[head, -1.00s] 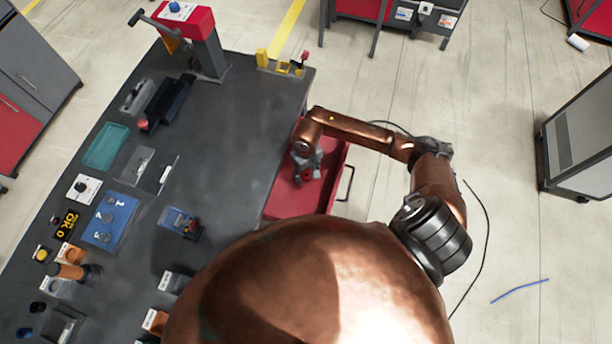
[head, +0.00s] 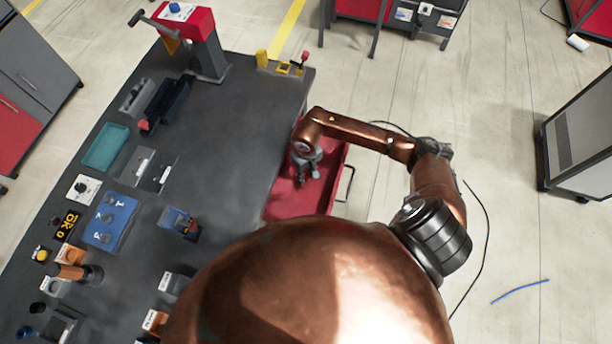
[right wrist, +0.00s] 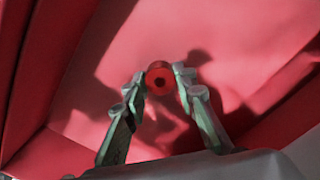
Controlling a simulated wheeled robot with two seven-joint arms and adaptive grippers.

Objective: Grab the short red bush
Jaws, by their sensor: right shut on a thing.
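The short red bush (right wrist: 160,79) is a small red ring with a dark hole, seen end-on in the right wrist view. My right gripper (right wrist: 159,84) is shut on it, with a fingertip against each side. In the head view my right gripper (head: 307,172) points down inside the red drawer (head: 295,205) beside the table. The bush cannot be made out there. My left gripper is not in view.
The dark table (head: 225,135) fills the left. It carries a blue numbered tray (head: 110,220), a teal tray (head: 106,147) and a red press-like stand (head: 195,30). The drawer walls stand close around my right gripper. The floor at right is mostly open.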

